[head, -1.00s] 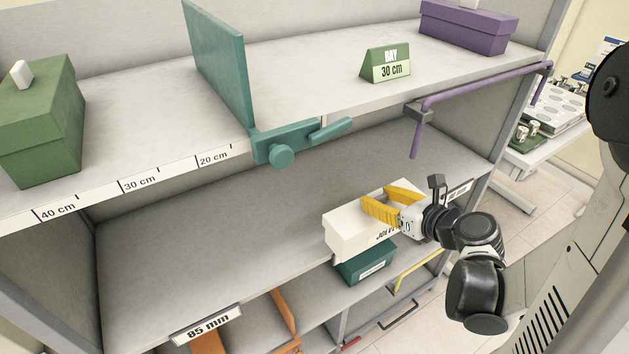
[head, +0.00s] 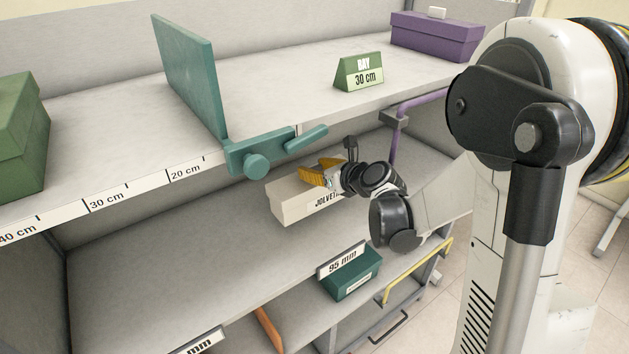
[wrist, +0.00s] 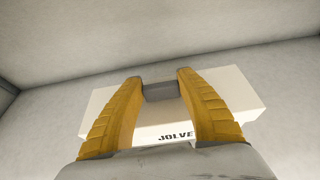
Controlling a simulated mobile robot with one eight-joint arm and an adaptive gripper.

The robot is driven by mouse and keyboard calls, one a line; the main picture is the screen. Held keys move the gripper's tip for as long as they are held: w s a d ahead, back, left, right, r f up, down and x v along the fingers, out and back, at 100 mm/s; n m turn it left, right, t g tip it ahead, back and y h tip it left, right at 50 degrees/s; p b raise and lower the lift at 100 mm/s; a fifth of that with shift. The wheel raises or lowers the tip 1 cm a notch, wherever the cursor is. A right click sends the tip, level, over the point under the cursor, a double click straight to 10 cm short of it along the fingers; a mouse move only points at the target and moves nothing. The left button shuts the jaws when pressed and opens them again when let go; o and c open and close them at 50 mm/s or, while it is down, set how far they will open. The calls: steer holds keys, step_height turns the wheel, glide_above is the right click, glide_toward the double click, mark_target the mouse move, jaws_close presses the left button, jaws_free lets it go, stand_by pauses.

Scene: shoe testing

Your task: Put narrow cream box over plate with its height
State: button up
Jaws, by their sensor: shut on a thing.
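The narrow cream box (head: 288,203) is inside the middle shelf bay in the head view, its front printed "JOLVE…". My gripper (head: 318,173), with yellow fingers, is shut on it from above. In the wrist view, the fingers (wrist: 160,88) straddle the top of the cream box (wrist: 235,95), and a grey patch shows between their tips. I cannot tell whether the box touches the shelf. A plate reading "95 mm" (head: 342,260) is on the middle shelf's front edge, nearer than the box. Another plate (head: 198,345) at the lower left is cut off, showing only "mm".
The upper shelf (head: 115,140) hangs above the box, with a teal divider and clamp (head: 258,160) at its edge. A purple rail (head: 420,104) is to the right. A dark green box (head: 352,284) is below the 95 mm plate. The middle shelf's left part (head: 150,270) is clear.

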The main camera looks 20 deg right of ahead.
step_height(320, 180, down, 4)
steer(key=shift+r+b, duration=0.25)
steer(key=shift+b, duration=0.45)
steer(key=shift+f, duration=0.15)
steer(key=o, duration=1.4)
steer(key=shift+c, duration=0.2)
